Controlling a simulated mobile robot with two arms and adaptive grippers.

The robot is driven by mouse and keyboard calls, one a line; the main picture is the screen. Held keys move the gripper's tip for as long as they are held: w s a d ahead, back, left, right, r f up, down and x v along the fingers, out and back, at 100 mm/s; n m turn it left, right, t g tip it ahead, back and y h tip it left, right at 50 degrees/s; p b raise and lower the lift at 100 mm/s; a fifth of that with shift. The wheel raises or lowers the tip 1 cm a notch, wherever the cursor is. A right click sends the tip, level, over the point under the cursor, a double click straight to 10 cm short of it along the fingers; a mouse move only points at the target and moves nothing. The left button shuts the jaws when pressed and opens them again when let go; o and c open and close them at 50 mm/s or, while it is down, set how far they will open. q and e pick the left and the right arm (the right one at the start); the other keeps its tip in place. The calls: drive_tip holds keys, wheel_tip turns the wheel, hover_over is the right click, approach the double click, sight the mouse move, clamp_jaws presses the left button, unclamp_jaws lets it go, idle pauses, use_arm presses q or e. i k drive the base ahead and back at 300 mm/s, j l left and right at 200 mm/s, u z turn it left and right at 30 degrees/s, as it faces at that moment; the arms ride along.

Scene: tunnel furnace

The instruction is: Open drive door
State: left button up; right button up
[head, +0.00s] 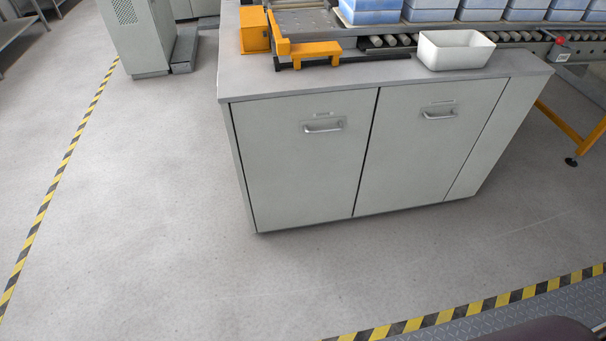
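A grey cabinet stands ahead with two closed doors side by side. The left door (298,175) has a horizontal metal bar handle (323,129) near its top. The right door (424,155) has a similar handle (438,115) near its top. A thin label plate sits above each handle, too small to read. I cannot tell which of them is the drive door. Neither of my grippers is in view.
A white bin (455,50) and yellow parts (316,53) sit on the cabinet top (290,84), beside a roller conveyor carrying blue crates (430,10). Clear floor (150,200) lies in front and left. Yellow-black tape (470,312) edges a tread plate. A yellow leg (562,124) stands right.

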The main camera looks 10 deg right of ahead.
sight(302, 155)
drive_tip(key=i+l, duration=0.65)
drive_tip(key=i+z, duration=0.05)
